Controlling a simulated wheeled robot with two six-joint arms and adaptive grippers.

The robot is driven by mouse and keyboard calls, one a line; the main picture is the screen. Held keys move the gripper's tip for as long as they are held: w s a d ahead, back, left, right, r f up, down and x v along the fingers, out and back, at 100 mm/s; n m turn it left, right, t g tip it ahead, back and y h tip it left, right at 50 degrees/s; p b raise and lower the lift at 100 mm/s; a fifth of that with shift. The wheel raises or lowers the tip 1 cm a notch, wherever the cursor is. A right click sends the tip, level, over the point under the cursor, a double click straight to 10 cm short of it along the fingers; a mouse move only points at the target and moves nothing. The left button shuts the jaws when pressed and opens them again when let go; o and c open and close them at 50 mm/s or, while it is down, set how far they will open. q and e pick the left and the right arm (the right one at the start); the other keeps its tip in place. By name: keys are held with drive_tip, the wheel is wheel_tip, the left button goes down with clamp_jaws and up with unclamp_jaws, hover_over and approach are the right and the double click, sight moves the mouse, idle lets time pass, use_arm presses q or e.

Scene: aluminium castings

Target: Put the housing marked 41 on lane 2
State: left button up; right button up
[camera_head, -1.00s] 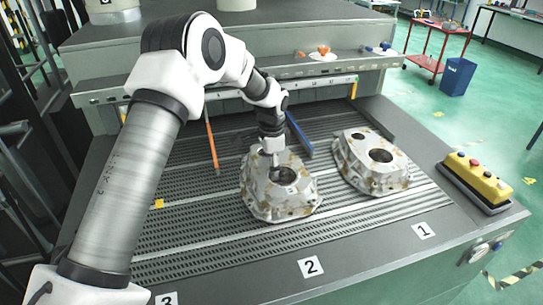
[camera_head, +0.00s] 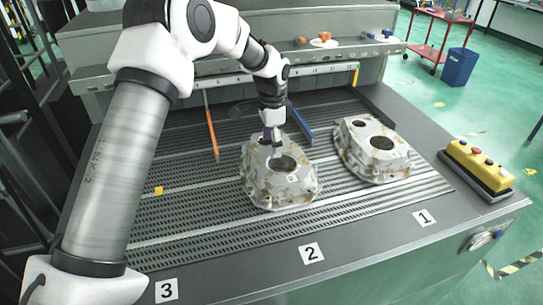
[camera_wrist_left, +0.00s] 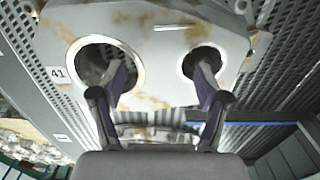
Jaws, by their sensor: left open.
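A pale housing with brown stains (camera_head: 280,188) sits on the slatted bed behind the lane label 2 (camera_head: 311,253). In the left wrist view this housing (camera_wrist_left: 150,62) shows two round holes, and a white tag 41 (camera_wrist_left: 58,74) at its left edge. My left gripper (camera_head: 274,158) is over the back part of this housing. In the left wrist view the gripper's two fingers (camera_wrist_left: 160,75) are spread apart with nothing between them, tips in front of the two holes; I cannot tell whether they touch. My right gripper is not in view.
A second stained housing (camera_head: 372,150) sits behind the label 1 (camera_head: 424,217). Label 3 (camera_head: 167,290) is front left, its lane clear apart from a small yellow block (camera_head: 158,190). Orange (camera_head: 211,130) and blue (camera_head: 300,122) bars lie behind. A yellow button box (camera_head: 478,168) is at right.

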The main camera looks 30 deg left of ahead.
use_arm(q)
wheel_tip(320, 180, up, 8)
drive_tip(key=b, duration=0.1)
drive_tip(key=shift+f, duration=0.2)
idle(2.0)
